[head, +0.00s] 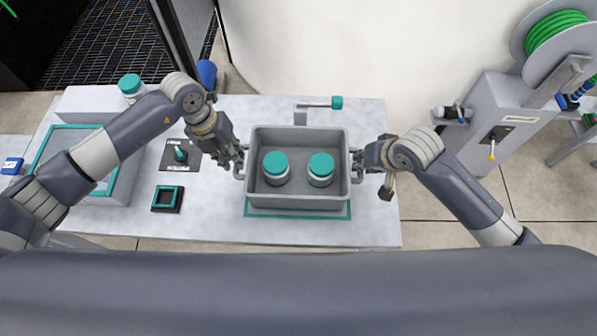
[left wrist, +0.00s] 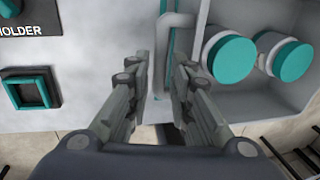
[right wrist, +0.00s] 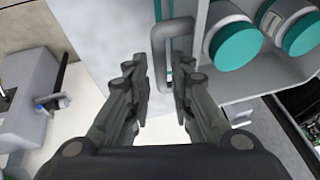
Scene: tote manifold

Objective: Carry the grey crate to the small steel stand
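The grey crate (head: 300,202) sits on the table over a teal-edged mat, with two white jars with teal lids inside. My left gripper (head: 238,160) is at the crate's left handle (left wrist: 162,60); its fingers stand apart with the handle bar between the tips. My right gripper (head: 366,160) is at the right handle (right wrist: 158,60), also with fingers apart on both sides of the bar. I cannot tell whether any finger touches a bar. I cannot clearly identify the small steel stand; part of a grey frame (head: 573,148) shows at the right edge.
A teal-tipped fixture (head: 336,102) stands behind the crate. A grey hose-reel cabinet (head: 490,110) stands right; floor shows between.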

